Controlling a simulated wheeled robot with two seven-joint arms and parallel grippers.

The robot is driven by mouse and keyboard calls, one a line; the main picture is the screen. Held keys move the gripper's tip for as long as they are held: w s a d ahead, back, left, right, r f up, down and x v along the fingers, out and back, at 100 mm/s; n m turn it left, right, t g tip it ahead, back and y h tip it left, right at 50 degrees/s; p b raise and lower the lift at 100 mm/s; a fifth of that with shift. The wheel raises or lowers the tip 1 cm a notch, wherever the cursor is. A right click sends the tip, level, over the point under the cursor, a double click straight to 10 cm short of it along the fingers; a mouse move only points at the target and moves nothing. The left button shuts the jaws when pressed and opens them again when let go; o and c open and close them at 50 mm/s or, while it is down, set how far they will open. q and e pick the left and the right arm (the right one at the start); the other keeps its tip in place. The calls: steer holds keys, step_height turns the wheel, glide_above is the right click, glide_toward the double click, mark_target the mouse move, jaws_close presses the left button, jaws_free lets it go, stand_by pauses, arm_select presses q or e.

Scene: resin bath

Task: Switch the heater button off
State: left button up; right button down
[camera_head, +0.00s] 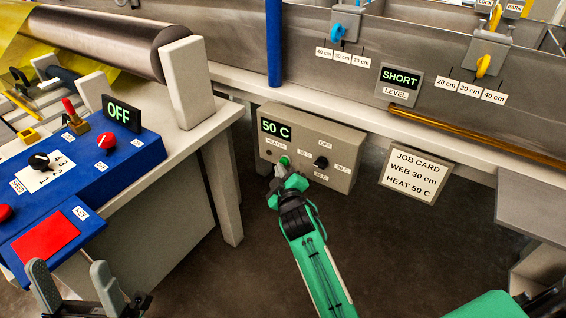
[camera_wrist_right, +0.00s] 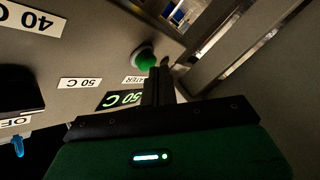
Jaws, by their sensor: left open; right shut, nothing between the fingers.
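The heater box (camera_head: 340,180) is a grey panel box below the bath; its display (camera_head: 275,129) reads 50 C. Its round green button (camera_head: 285,160) is beside the HEATER label; the button also shows in the right wrist view (camera_wrist_right: 147,61). My right gripper (camera_head: 279,174) is shut and empty, its tips right at the button; in the right wrist view its fingers (camera_wrist_right: 158,72) point at it. I cannot tell whether they touch it. My left gripper (camera_head: 75,280) is open and empty at the lower left, away from the heater box.
A black dial (camera_head: 321,162) sits right of the button on the same panel. A job card (camera_head: 415,175) reads WEB 30 cm, HEAT 50 C. A blue console (camera_head: 120,165) with red buttons and an OFF display (camera_head: 122,113) stands at left. Floor around the arm is clear.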

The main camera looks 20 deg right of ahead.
steer(key=shift+s+a+p, duration=0.2)
steer(key=shift+s+a, duration=0.6)
steer(key=shift+a, duration=0.25)
steer(key=shift+s+a+p, duration=0.15)
steer(key=shift+s+a, duration=0.65)
steer(key=shift+a, duration=0.2)
